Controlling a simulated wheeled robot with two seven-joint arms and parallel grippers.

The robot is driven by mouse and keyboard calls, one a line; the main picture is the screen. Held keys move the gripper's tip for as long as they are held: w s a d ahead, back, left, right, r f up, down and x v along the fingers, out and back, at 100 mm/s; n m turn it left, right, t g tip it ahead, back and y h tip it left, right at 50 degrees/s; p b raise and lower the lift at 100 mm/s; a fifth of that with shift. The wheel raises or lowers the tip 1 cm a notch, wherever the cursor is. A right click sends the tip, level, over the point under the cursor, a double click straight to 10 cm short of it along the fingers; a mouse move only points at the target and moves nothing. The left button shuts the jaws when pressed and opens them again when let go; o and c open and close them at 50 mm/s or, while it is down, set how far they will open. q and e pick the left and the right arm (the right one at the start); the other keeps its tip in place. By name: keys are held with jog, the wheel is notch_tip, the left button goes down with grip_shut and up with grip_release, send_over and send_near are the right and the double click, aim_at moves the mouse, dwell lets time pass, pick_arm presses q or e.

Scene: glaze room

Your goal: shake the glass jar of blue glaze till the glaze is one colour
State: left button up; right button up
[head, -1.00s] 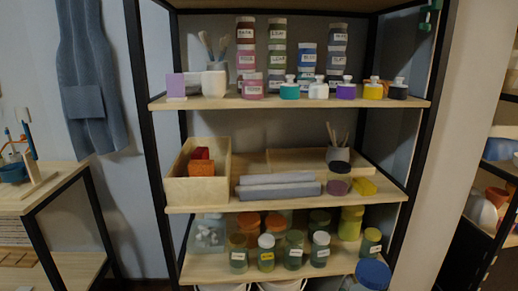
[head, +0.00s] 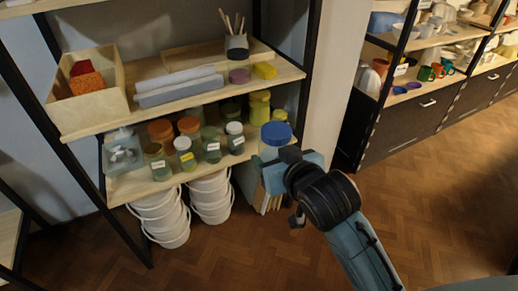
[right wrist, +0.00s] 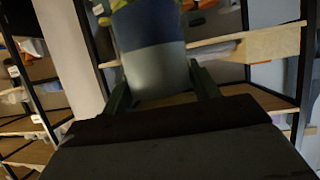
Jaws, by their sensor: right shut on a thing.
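The glass jar with a blue lid (head: 276,132) is in my right gripper (head: 290,160), in front of the shelf's right end, lid up in the head view. Much of its body is hidden there by the gripper. In the right wrist view the jar (right wrist: 152,65) stands between the two dark fingers of my right gripper (right wrist: 161,88). My left gripper is in neither view.
The lowest shelf close by holds several glaze jars (head: 212,146) and a clear box (head: 124,153). White buckets (head: 160,215) stand below it. A wooden bin (head: 92,92) is one shelf up. The wooden floor (head: 440,190) at right is open.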

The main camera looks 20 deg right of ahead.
aim_at(276, 146)
jog(key=shift+a+f, duration=0.1)
jog(key=shift+f, duration=0.15)
jog(key=shift+w+r, duration=0.1)
notch_tip(276, 146, up, 4)
jog(key=shift+f, duration=0.25)
notch_tip(276, 146, down, 5)
jog(key=shift+r, duration=2.2)
jog(key=shift+f, duration=2)
jog(key=shift+r, duration=0.2)
